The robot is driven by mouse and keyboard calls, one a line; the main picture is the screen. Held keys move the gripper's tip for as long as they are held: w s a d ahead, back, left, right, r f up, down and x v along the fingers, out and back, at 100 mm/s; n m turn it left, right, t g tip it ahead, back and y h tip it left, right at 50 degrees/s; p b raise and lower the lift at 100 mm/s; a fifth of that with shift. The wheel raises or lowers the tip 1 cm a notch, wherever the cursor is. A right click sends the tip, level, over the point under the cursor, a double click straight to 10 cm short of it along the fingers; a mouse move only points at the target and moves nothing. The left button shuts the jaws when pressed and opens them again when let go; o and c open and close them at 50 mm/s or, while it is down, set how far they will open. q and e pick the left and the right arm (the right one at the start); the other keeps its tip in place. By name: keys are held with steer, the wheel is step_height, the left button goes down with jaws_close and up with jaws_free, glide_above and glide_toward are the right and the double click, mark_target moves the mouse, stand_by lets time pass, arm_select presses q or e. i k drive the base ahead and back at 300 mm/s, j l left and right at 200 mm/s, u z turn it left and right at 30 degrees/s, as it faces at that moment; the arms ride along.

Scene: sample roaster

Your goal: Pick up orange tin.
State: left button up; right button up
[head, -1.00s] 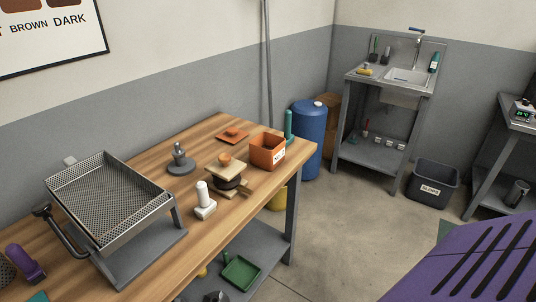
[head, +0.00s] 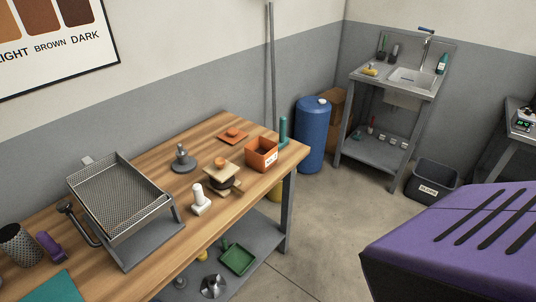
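An orange open-topped box-like tin (head: 262,154) with a white label on its front stands upright near the far right corner of the wooden bench. A flat orange piece with a knob, like a lid (head: 232,136), lies behind and to the left of it. The label is too small to read, and the tin's inside is mostly hidden. Neither of my grippers shows in the head view.
A purple slotted surface (head: 440,270) fills the lower right.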

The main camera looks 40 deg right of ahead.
mark_target(261, 152)
steer(key=l+u, duration=0.1)
steer(key=l, duration=3.25)
steer(key=k, duration=0.05)
